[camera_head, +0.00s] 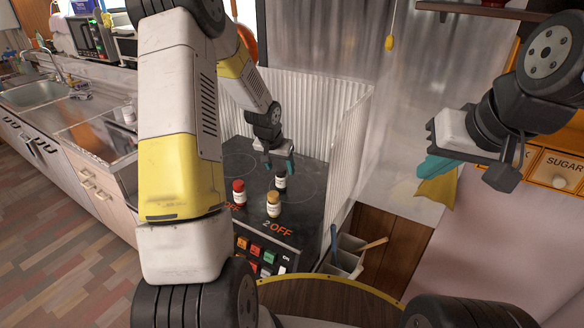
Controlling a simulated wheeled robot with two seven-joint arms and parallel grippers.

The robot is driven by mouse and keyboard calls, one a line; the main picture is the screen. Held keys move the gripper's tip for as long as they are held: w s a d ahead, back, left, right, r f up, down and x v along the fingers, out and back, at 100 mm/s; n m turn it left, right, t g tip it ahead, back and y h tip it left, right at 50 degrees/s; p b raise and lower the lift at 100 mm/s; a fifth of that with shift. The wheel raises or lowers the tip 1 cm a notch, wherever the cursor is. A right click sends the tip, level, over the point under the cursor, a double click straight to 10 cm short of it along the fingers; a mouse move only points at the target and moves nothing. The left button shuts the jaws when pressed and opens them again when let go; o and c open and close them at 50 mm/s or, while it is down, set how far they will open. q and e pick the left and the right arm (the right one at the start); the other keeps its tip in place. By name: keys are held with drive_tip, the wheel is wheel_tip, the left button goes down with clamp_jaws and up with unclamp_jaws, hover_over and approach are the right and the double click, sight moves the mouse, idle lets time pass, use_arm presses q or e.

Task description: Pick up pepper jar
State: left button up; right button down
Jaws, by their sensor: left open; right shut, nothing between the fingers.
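Three small jars with white labels stand on the dark stove top (318,190). One has a black cap (281,183), one a red cap (239,193) and one a yellow-tan cap (273,206). The labels are too small to read, so I cannot tell for certain which is the pepper jar. My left gripper (281,164) is open, with teal fingertips, just above and behind the black-capped jar; I cannot tell whether its fingers reach around the cap. My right gripper (440,168) is shut and empty, raised at the right, away from the jars.
A ribbed white screen (340,140) borders the stove at the back and right. Control buttons (257,254) line its front. A utensil holder (347,256) stands right of the stove. A drawer marked SUGAR (560,170) is near my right arm. A sink counter (85,115) lies left.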

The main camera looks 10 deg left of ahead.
sight(280, 170)
use_arm(q)
drive_tip(key=shift+x, duration=1.95)
drive_tip(key=shift+a, duration=0.1)
clamp_jaws()
